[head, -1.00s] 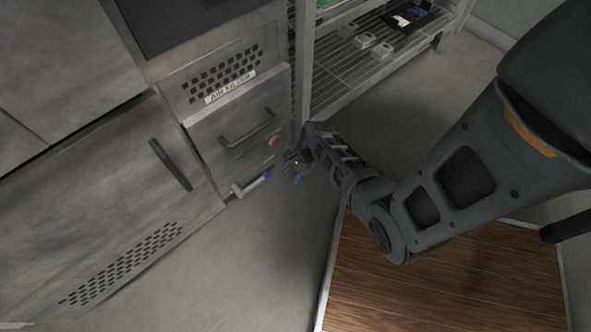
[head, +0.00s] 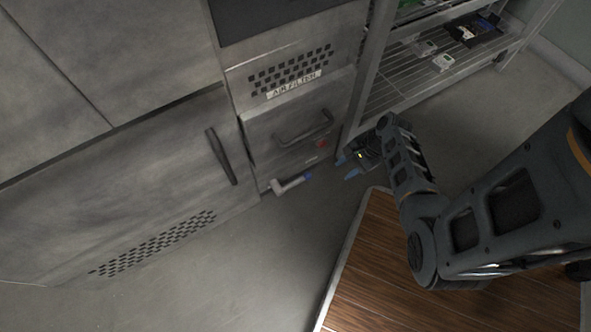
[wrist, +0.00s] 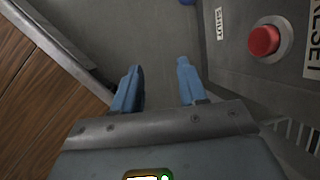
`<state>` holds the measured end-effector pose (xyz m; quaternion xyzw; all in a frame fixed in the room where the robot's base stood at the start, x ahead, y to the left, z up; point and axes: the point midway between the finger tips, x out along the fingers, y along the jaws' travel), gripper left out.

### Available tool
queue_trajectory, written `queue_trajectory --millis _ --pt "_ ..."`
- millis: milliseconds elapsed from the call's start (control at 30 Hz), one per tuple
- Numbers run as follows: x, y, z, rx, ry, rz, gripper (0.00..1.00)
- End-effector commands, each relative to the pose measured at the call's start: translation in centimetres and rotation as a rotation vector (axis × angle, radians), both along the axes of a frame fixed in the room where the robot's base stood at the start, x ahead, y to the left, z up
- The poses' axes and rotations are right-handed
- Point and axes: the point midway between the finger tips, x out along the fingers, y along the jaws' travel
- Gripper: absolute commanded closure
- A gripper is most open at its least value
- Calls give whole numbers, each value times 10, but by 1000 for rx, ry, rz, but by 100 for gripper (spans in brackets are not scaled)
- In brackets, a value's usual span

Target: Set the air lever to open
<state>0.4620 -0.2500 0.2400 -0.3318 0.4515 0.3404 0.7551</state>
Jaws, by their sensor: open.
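The air lever (head: 291,183) is a pale handle with a blue end, low on the front of the unit labelled AIR FILTER. It sticks out near the floor, below and left of a red button. A small blue piece (wrist: 187,2), probably the lever's end, shows at the top edge of the wrist view. My gripper (head: 346,167) is to the right of the lever, apart from it. Its two blue fingers are spread and empty, as the wrist view also shows (wrist: 160,75). A label (wrist: 219,22) that seems to read SHUT is on the panel.
The red button (wrist: 264,40) beside a RESET label is on the panel right of my fingers. A drawer handle (head: 303,130) is above the lever. A wire shelf (head: 415,70) stands at the right. Bare floor (head: 290,240) lies in front of the unit.

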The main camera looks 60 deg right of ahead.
Motion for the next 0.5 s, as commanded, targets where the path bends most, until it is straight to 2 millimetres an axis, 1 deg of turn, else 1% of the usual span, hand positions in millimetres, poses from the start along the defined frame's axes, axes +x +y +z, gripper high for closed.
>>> queue_trajectory --millis 67,167,267,500 --pt "0 2 0 3 -3 3 58" --pt "10 8 -1 3 -3 4 58" --pt "24 17 -1 3 -3 6 58" --pt "66 41 -2 1 -3 5 58"
